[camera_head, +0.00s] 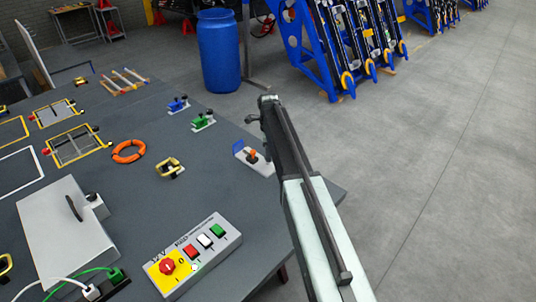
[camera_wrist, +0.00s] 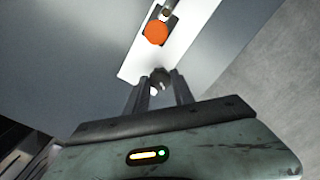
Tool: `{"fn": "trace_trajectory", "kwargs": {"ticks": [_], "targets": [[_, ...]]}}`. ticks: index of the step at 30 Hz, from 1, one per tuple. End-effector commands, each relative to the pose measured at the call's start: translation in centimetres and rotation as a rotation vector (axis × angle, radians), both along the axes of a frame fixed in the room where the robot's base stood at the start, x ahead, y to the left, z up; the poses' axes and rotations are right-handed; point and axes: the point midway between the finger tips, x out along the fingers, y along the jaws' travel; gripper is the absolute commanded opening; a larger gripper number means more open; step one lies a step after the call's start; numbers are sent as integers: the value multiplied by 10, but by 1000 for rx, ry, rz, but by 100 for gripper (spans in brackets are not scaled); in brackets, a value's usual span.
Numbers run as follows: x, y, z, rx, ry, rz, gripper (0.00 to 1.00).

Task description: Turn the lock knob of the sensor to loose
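A white plate (camera_head: 262,164) lies near the right edge of the grey table, with an orange round piece (camera_head: 252,155) and a blue part (camera_head: 238,147) on it. I take this to be the sensor. In the wrist view the orange round piece (camera_wrist: 156,32) sits on the white plate (camera_wrist: 140,58), beyond my fingertips. My gripper (camera_head: 260,109) is above and beyond the plate in the head view. In the wrist view its fingers (camera_wrist: 159,86) stand apart. A small grey rounded part (camera_wrist: 160,78) shows between them; contact with it cannot be told.
A control box (camera_head: 192,255) with a red knob and buttons lies at the table's front. Green (camera_head: 203,121) and blue (camera_head: 178,104) clamp-like parts, an orange ring (camera_head: 128,151) and a yellow part (camera_head: 170,168) lie left of the plate. A blue barrel (camera_head: 219,52) stands behind; open floor lies right.

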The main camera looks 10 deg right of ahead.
Motion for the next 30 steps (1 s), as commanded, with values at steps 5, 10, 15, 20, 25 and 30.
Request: {"fn": "trace_trajectory", "kwargs": {"ticks": [5, 10, 15, 20, 25, 30], "targets": [[0, 0, 0, 0, -1, 8, 0], [0, 2, 0, 0, -1, 54, 0], [0, 2, 0, 1, -1, 154, 0], [0, 2, 0, 1, -1, 290, 0], [0, 2, 0, 1, -1, 452, 0], [0, 2, 0, 1, -1, 614, 0]]}}
